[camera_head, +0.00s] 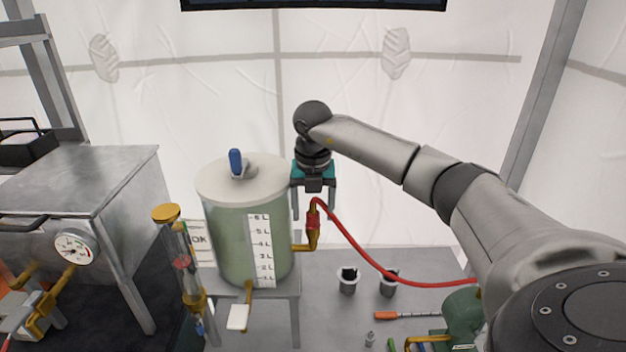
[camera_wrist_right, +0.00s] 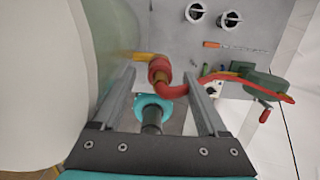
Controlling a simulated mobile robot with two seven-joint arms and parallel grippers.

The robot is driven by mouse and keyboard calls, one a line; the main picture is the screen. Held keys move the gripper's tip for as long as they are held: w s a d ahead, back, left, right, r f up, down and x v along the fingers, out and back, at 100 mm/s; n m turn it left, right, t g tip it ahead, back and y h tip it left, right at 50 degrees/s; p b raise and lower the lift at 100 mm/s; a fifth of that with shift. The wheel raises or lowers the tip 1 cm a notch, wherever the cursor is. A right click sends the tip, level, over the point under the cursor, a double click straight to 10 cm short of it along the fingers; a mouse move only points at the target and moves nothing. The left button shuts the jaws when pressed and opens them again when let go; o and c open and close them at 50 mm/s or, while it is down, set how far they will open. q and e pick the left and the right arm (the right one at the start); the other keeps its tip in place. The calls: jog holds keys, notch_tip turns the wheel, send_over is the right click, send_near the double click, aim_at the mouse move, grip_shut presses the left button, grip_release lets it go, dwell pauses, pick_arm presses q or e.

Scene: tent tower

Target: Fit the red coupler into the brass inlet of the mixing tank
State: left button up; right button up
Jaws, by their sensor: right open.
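The mixing tank (camera_head: 222,235) is a clear cylinder of pale green liquid with a white lid. Its brass inlet (camera_head: 303,247) leaves the lower right side and bends upward. The red coupler (camera_head: 313,222) stands upright on the inlet's mouth, with the red hose (camera_head: 365,262) arching from its top. How deep it sits I cannot tell. My right gripper (camera_head: 314,216) points down above it, open, its fingers either side of the hose and coupler top. In the right wrist view the coupler (camera_wrist_right: 158,72) shows between the open fingers (camera_wrist_right: 161,80). My left gripper is out of view.
A brass-capped sight tube (camera_head: 178,255) stands left of the tank, beside a metal cabinet (camera_head: 80,185) with a gauge (camera_head: 75,249). Two dark cups (camera_head: 348,281), an orange-handled tool (camera_head: 390,315) and a green pump (camera_head: 463,308) are on the grey surface at right.

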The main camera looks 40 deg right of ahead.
notch_tip(320, 180, up, 12)
jog(key=s+a, duration=0.1)
jog(key=shift+f+b, duration=0.25)
jog(key=shift+b, duration=0.1)
jog(key=shift+s+f, duration=0.1)
